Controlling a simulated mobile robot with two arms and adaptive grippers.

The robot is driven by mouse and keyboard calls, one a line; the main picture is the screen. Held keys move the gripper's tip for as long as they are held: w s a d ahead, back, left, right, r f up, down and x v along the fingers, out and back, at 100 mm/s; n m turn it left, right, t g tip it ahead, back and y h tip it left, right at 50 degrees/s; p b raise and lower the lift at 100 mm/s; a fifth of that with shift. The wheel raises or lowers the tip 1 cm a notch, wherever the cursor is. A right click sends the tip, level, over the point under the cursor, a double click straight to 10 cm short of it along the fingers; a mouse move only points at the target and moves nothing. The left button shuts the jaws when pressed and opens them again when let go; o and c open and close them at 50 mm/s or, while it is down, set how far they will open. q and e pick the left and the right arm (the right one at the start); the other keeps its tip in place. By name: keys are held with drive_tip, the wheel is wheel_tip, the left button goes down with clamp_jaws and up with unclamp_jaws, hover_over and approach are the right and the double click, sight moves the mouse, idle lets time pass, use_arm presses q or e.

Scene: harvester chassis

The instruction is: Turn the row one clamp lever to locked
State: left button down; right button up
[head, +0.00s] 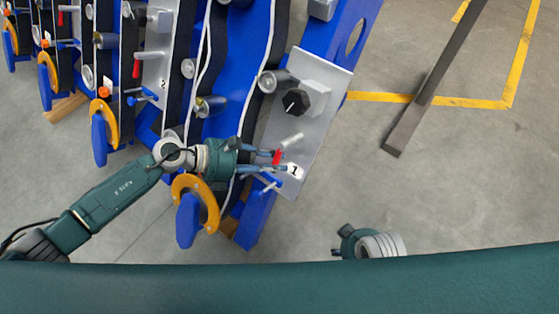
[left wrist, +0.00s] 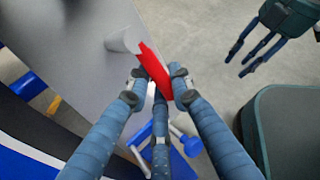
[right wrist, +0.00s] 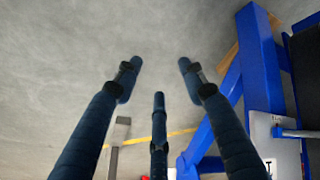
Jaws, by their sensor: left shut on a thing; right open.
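The row one clamp lever (head: 277,157) has a red handle by a silver pin, on the grey plate (head: 318,128) labelled 1. In the left wrist view the red handle (left wrist: 153,68) slants between the fingertips, its upper end beside the silver pin (left wrist: 122,41). My left gripper (head: 283,163) is shut on the red handle; it also shows in the left wrist view (left wrist: 158,74). The fingers hide part of the handle. My right gripper (right wrist: 160,75) is open and empty, away from the plate; only part of it shows in the head view.
A black knob (head: 295,101) sits higher on the plate. A blue-handled lever (head: 268,186) sits just below the clamp lever, close to my left fingers. Row two's plate (head: 160,55) stands to the left. A dark post (head: 435,80) stands right; floor between is clear.

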use_arm(q)
drive_tip(key=shift+w+a+f+m+y, duration=0.1)
drive_tip(key=shift+a+m+y, duration=0.1)
drive_tip(key=shift+m+y, duration=0.1)
use_arm(e)
drive_tip(key=shift+f, duration=0.6)
drive_tip(key=shift+s, duration=0.1)
use_arm(q)
drive_tip(key=c, duration=1.6)
unclamp_jaws()
drive_tip(key=shift+o, duration=0.2)
drive_tip(key=v, duration=1.2)
drive_tip(key=shift+w, duration=0.1)
